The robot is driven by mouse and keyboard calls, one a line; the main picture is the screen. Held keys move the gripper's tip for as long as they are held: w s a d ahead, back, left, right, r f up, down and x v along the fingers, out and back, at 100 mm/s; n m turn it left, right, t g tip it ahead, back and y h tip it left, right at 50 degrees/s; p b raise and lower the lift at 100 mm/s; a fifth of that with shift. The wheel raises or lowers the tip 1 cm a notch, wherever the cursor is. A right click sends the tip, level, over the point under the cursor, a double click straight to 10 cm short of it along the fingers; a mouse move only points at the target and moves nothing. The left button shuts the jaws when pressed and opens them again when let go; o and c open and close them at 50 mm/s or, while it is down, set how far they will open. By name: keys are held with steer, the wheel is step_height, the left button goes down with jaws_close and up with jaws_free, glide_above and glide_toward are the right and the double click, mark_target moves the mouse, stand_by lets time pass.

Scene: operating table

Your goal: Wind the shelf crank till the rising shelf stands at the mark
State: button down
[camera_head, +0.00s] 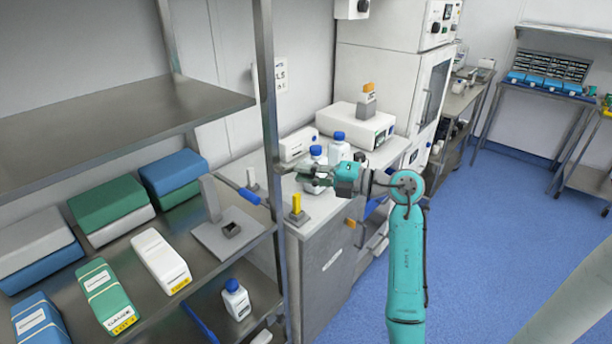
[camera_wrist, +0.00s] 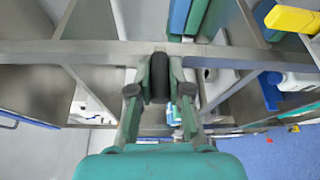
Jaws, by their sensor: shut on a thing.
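My gripper (camera_head: 318,175) is beside the rack's front upright post (camera_head: 268,120), over the grey cabinet top. In the wrist view my gripper (camera_wrist: 159,92) has its fingers closed on both sides of a dark rounded knob, which I take as the crank handle (camera_wrist: 159,72). The rest of the crank is hidden by the fingers and the frame. The rack's upper metal shelf (camera_head: 110,125) is empty and looks level. I cannot tell for sure which shelf rises, and I cannot make out the mark.
A blue-handled lever (camera_head: 240,189), a yellow-topped piece (camera_head: 296,206) and white bottles (camera_head: 339,150) are near my gripper. The blue floor (camera_head: 490,230) at right is open.

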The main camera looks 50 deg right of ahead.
steer(key=shift+r, duration=0.1)
steer(key=shift+n, duration=0.3)
steer(key=c, duration=1.1)
jaws_free()
steer(key=v, duration=0.7)
steer(key=shift+s, duration=0.2)
